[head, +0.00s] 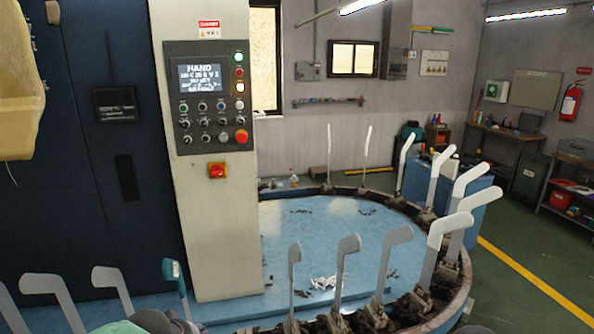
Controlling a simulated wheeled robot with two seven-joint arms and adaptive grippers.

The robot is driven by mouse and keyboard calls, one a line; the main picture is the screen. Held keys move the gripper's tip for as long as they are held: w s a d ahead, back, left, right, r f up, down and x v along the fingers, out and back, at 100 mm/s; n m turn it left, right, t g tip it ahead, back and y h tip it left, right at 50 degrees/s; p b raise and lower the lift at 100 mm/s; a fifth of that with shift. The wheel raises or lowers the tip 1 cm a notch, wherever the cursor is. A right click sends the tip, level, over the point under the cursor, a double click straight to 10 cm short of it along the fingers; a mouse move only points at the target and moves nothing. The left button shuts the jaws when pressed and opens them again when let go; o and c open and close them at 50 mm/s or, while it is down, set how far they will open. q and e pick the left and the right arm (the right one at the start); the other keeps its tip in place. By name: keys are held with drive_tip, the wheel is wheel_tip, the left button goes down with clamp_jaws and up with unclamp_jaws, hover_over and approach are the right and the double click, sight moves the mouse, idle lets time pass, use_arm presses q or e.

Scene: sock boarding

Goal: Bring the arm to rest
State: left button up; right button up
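No gripper shows clearly in the head view. Rounded grey shapes cut off at the bottom edge may be parts of my arms; I cannot tell. The boarding machine's round blue table (335,235) carries a ring of upright foot-shaped boards, such as a grey one (347,265) at the front. A board at the front left has a teal covering (173,270) on its top and edge. Several boards on the right, such as one (446,228), have bright white upper parts, some with small reddish marks. A pale green piece (122,327) shows at the bottom left, mostly cut off.
A control panel (209,98) with a lit screen and buttons is on the machine's pale column (215,230). A beige bulky object (15,80) hangs at the upper left. Small white pieces (322,283) lie on the blue table. Green floor (545,260) is open at the right.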

use_arm(q)
drive_tip(key=s+d+f+g+h, duration=0.1)
drive_tip(key=s+d+f, duration=0.15)
drive_tip(key=f, duration=0.55)
drive_tip(key=s+d+f+g+h, duration=0.1)
drive_tip(key=d+f, duration=0.3)
drive_tip(key=f, duration=0.4)
drive_tip(key=s+d+f+g+h, duration=0.1)
drive_tip(key=s+d+f+g, duration=0.15)
drive_tip(key=f, duration=0.55)
drive_tip(key=s+d+f, duration=0.2)
drive_tip(key=s+f, duration=0.5)
drive_tip(key=s+d+f+n+g, duration=0.1)
drive_tip(key=s+d+f, duration=0.1)
drive_tip(key=s+f, duration=0.5)
drive_tip(key=shift+s+d, duration=0.15)
drive_tip(key=shift+d, duration=0.15)
